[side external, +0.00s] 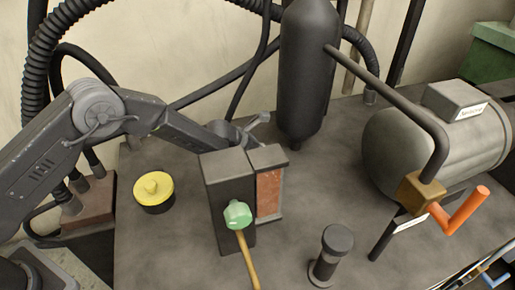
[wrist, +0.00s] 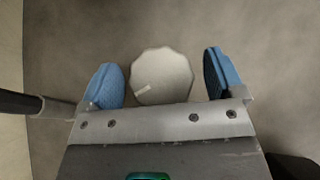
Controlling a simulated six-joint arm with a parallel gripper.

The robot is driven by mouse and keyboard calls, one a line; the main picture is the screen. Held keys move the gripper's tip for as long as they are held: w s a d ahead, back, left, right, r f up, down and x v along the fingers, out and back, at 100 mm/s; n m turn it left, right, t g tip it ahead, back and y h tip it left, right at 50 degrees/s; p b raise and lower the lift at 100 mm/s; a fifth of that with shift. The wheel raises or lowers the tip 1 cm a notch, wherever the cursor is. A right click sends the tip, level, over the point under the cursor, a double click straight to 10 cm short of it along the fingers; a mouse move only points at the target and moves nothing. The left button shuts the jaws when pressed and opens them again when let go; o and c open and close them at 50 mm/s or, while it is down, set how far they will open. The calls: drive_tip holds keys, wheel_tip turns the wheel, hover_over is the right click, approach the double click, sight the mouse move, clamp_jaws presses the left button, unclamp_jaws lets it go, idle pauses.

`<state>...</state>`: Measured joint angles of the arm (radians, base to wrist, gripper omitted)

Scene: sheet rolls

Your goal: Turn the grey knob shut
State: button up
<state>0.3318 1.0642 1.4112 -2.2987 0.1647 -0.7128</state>
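The grey knob (wrist: 162,76) is a pale, many-sided disc in the wrist view, with a light pointer mark slanting toward its lower left. My gripper (wrist: 163,72) is open, with one blue finger on each side of the knob and a visible gap on both sides. The left gap looks smaller than the right. I cannot tell how far the fingertips are above the knob. In the side external view the knob is not visible, and the end of my arm is largely hidden behind a dark upright box.
The dark box (side external: 229,177) has a green knob (side external: 238,214) on its front, beside a rusty block (side external: 269,190). A yellow knob (side external: 152,187) sits to the left. A black post (side external: 333,250) and a grey tank (side external: 405,150) with an orange handle (side external: 462,212) stand right.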

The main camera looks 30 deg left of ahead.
drive_tip(key=c, duration=0.9)
drive_tip(key=shift+o, duration=0.2)
drive_tip(key=shift+a+m+h, duration=0.1)
drive_tip(key=shift+m+h, duration=0.2)
drive_tip(key=shift+m, duration=0.2)
drive_tip(key=shift+m+g+h, duration=0.9)
drive_tip(key=shift+m, duration=0.6)
drive_tip(key=shift+m+g+h, duration=0.7)
drive_tip(key=shift+m+g, duration=0.5)
drive_tip(key=shift+m, duration=0.6)
drive_tip(key=o, duration=0.9)
